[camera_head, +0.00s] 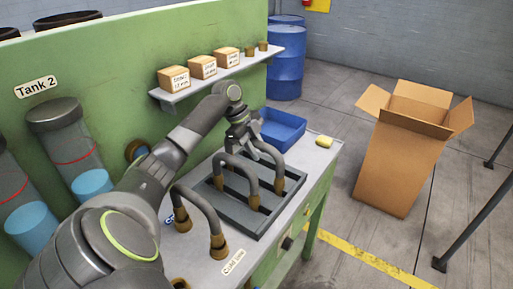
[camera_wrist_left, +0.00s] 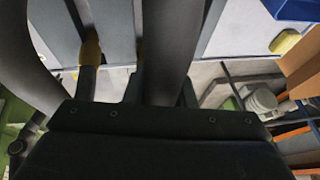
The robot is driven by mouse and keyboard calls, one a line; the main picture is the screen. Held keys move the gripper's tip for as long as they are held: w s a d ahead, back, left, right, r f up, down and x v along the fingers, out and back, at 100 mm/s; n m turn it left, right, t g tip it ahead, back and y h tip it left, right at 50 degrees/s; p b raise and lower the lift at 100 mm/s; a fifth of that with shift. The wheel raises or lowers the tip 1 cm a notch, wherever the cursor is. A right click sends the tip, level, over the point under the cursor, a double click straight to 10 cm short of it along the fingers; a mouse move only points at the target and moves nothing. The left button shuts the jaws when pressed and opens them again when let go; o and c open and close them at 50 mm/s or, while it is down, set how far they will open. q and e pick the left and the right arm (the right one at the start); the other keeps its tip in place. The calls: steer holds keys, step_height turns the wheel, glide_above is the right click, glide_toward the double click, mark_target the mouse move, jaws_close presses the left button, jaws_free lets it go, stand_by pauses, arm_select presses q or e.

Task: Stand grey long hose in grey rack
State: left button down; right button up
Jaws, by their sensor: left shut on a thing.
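The grey rack (camera_head: 262,228) is a low slotted frame on the green bench. My left gripper (camera_head: 252,146) is above its far part, shut on a grey hose (camera_head: 279,170) bent in an arch. That hose's brass end is at the rack's far right slot; I cannot tell whether it is fully seated. It also fills the middle of the left wrist view (camera_wrist_left: 172,45). A second grey arched hose (camera_head: 240,164) stands in the rack, nearer the camera. A third grey hose (camera_head: 205,205) with brass ends stands on the bench left of the rack. My right gripper is not seen.
A blue bin (camera_head: 283,131) and a yellow block (camera_head: 324,141) lie behind the rack. A shelf with small boxes (camera_head: 203,68) hangs above the bench. An open cardboard box (camera_head: 400,160) stands on the floor to the right. The bench's right edge is close to the rack.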

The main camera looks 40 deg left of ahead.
mark_target(251, 139)
arm_select(q)
steer(key=shift+f, duration=0.35)
steer(key=c, duration=1.1)
jaws_free()
steer(key=p+v, duration=0.5)
steer(key=v, duration=0.1)
steer(key=shift+r, duration=0.2)
steer(key=shift+s+a+r+p, duration=0.2)
steer(key=shift+a+r+p, duration=0.1)
steer(key=shift+r+p, duration=0.25)
steer(key=shift+d+f, duration=0.1)
steer(key=shift+f, duration=0.1)
